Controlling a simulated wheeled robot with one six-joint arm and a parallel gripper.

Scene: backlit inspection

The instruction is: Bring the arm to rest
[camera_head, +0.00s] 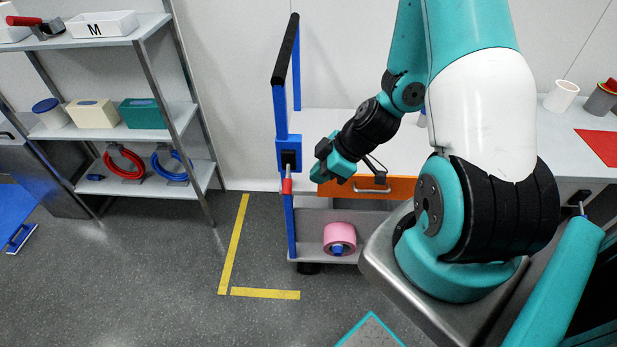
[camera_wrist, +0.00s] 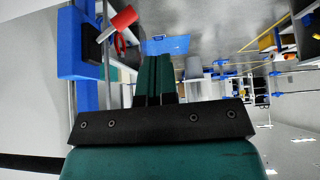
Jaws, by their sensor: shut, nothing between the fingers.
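My arm, teal, white and black, reaches up from its base at the right of the head view and bends back down. My gripper (camera_head: 322,162) is at its end, near the middle of the head view, pointing left. The wrist view shows its two dark green fingers (camera_wrist: 156,78) side by side, shut with nothing between them. The gripper is in the air, just right of the blue upright (camera_head: 288,155) of a cart in the picture. Whether it touches anything is hard to tell, but a gap shows.
The blue upright carries a red handle (camera_head: 287,186). A pink roll (camera_head: 340,238) sits on the cart's lower shelf. An orange drawer front (camera_head: 385,188) is behind the gripper. A shelf rack (camera_head: 160,108) stands left.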

